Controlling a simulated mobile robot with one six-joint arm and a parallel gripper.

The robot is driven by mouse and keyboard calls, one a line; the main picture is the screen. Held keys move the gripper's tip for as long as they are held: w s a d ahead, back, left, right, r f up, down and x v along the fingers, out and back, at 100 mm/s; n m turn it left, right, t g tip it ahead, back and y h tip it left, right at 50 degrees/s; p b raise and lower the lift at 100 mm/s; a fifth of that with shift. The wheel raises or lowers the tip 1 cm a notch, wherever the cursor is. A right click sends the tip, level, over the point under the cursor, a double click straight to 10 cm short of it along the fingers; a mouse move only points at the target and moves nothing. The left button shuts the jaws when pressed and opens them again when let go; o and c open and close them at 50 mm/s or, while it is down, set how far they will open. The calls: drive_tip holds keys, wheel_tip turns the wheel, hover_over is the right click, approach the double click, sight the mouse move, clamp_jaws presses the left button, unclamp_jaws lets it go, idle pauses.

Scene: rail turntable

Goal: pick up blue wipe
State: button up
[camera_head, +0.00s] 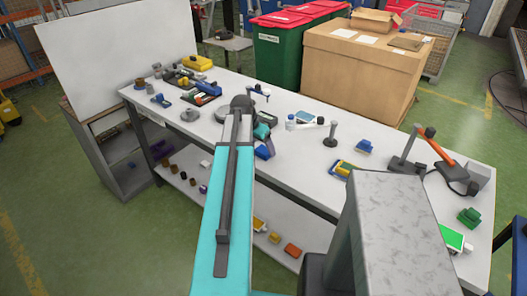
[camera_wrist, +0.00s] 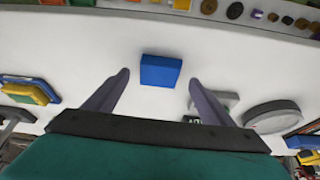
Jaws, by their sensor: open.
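The blue wipe is a small blue block (camera_wrist: 160,71) lying on the white tabletop in the wrist view, near the table edge at the top of that picture. In the head view a blue block (camera_head: 265,150) shows just right of my arm, near the table's front edge. My gripper (camera_wrist: 158,77) is open. In the wrist view its two fingers show left and right of the block, with white table between each finger and the block. Nothing is held. In the head view my arm hides most of the gripper.
A yellow-and-blue item (camera_wrist: 28,92) lies left in the wrist view, and a round grey disc (camera_wrist: 271,116) sits right. A lower shelf (camera_head: 290,215) holds several small parts.

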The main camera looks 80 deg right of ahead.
drive_tip(key=shift+p+x, duration=0.3)
drive_tip(key=shift+x, duration=0.85)
drive_tip(key=c, duration=1.1)
drive_tip(key=shift+c, duration=0.2)
drive_tip(key=shift+r, duration=0.15)
drive_tip(key=shift+r+b, duration=0.95)
drive_tip(key=shift+r, duration=0.6)
drive_tip(key=s+a+b, duration=0.2)
drive_tip(key=a+b, duration=0.2)
drive_tip(key=a, duration=0.6)
drive_tip(key=shift+s+a+r+b, duration=0.35)
drive_tip(key=shift+a+b, duration=0.05)
